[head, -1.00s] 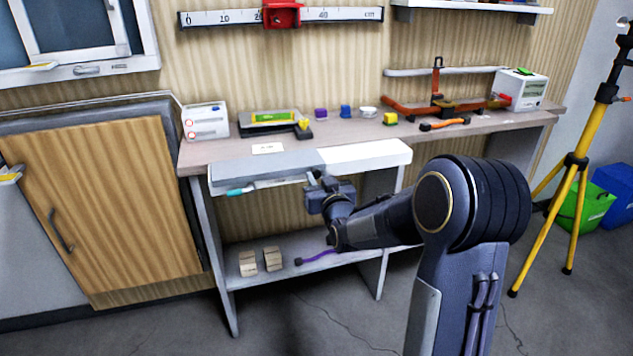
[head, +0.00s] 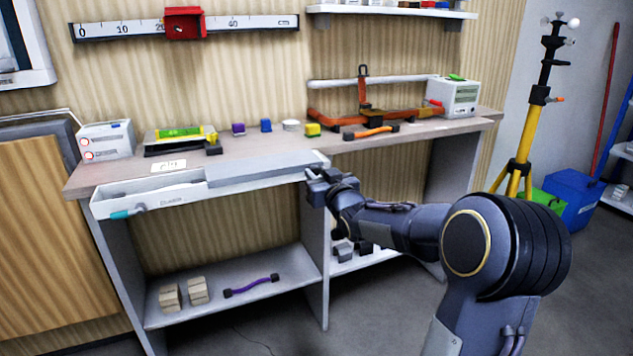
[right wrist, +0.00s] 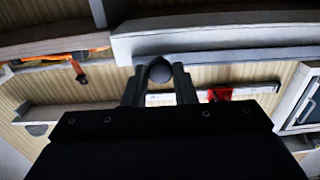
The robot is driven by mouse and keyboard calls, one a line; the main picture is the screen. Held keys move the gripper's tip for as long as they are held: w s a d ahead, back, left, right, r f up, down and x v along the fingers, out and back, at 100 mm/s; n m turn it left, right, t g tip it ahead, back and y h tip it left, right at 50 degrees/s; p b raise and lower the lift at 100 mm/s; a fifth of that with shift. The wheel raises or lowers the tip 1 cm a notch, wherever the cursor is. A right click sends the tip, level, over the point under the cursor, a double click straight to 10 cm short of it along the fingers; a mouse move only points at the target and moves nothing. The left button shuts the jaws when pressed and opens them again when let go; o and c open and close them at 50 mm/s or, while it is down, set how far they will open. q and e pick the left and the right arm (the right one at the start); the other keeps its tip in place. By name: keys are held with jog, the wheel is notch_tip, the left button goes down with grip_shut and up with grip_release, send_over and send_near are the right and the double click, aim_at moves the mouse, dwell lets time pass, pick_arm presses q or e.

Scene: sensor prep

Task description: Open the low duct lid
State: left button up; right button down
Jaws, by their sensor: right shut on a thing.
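The low duct is a long pale channel (head: 150,200) along the front edge of the workbench. Its left part is uncovered and shows a white trough. The grey duct lid (head: 265,173) covers the right part. My right gripper (head: 318,182) is at the lid's right end, in front of the duct. In the right wrist view, its fingers (right wrist: 159,80) are shut around a dark round knob (right wrist: 159,68) just below the pale duct front (right wrist: 225,42). The fingers hide part of the knob. My left gripper is not in view.
A teal-ended item (head: 127,213) shows at the duct's left end. The workbench (head: 235,150) holds a spirit level (head: 182,133), small coloured blocks and an orange-handled tool (head: 370,131). Blocks and a purple-handled item (head: 250,285) lie on the shelf below. A yellow tripod (head: 522,165) stands right.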

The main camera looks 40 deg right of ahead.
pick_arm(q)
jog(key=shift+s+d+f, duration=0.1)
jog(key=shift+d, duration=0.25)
pick_arm(e)
jog(key=shift+s+d, duration=0.1)
jog(key=shift+d, duration=0.3)
jog(key=c, duration=1.2)
grip_release()
jog(key=shift+o, duration=0.2)
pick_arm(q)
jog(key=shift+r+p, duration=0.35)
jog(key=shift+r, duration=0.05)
pick_arm(e)
jog(key=v, duration=0.7)
jog(key=shift+s, duration=0.4)
jog(key=shift+a, duration=0.1)
